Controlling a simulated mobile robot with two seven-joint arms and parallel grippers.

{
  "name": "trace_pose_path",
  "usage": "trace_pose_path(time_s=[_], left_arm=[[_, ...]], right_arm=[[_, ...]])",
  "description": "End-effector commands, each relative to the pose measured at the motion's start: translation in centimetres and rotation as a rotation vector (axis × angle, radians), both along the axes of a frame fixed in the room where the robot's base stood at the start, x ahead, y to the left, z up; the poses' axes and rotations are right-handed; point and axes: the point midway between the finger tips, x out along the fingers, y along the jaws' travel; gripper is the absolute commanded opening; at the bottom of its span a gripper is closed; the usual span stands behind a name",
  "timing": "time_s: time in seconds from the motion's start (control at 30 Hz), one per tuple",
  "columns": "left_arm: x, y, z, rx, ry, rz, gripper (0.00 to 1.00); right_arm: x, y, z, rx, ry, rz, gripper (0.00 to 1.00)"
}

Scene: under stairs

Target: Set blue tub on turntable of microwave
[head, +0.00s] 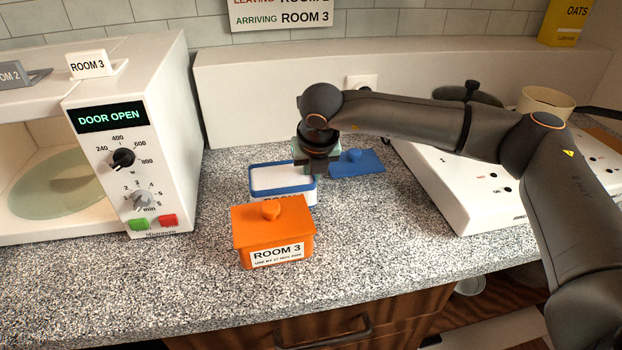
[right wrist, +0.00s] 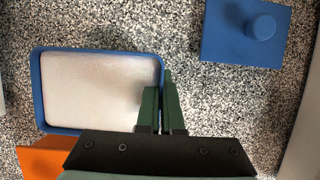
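The blue tub (head: 259,178) stands uncovered on the counter behind the orange tub, with pale contents flush near its rim. It also shows in the right wrist view (right wrist: 38,95). My right gripper (head: 313,172) points down at the tub's right side. In the right wrist view its green fingers (right wrist: 163,100) are close together, one on each side of the tub's right wall, and look shut on it. The microwave (head: 160,110) is at the left with its display reading DOOR OPEN. Its pale green turntable (head: 58,190) is bare where visible. My left gripper is out of view.
A blue lid (head: 357,164) lies on the counter right of the tub. The orange lidded tub (head: 272,237), labelled ROOM 3, stands close in front. A white hob (head: 440,185) is at the right. Signs, one reading ROOM 3 (head: 90,65), stand on the microwave.

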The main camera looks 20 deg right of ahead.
Motion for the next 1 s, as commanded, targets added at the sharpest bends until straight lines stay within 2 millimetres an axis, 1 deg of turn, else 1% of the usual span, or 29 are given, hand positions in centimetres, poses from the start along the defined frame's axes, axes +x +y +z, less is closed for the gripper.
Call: trace_pose_path(time_s=[0.07,0.27,0.4,0.43,0.6,0.7,0.9,1.0], left_arm=[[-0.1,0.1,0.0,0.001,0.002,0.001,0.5],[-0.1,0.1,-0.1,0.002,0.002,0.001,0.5],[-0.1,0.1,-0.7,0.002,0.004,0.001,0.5],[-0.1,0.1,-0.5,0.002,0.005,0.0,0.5],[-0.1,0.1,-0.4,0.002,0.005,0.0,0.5],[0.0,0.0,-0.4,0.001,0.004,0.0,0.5],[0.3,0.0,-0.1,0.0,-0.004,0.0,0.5],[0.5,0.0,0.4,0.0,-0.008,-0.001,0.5]], right_arm=[[0.0,0.0,-0.7,0.001,-0.002,0.001,0.0],[0.1,0.0,-0.7,0.002,-0.005,0.001,0.0],[0.0,0.0,-1.2,0.002,-0.004,0.001,0.0],[0.0,0.0,-1.2,0.0,-0.002,0.001,0.05],[0.0,0.0,-1.1,0.0,-0.001,0.001,0.24],[0.0,0.0,-1.1,0.0,-0.001,0.001,0.33],[0.0,0.0,-1.0,0.0,-0.001,0.001,0.33],[0.0,0.0,-0.7,0.0,-0.001,0.001,0.33]])
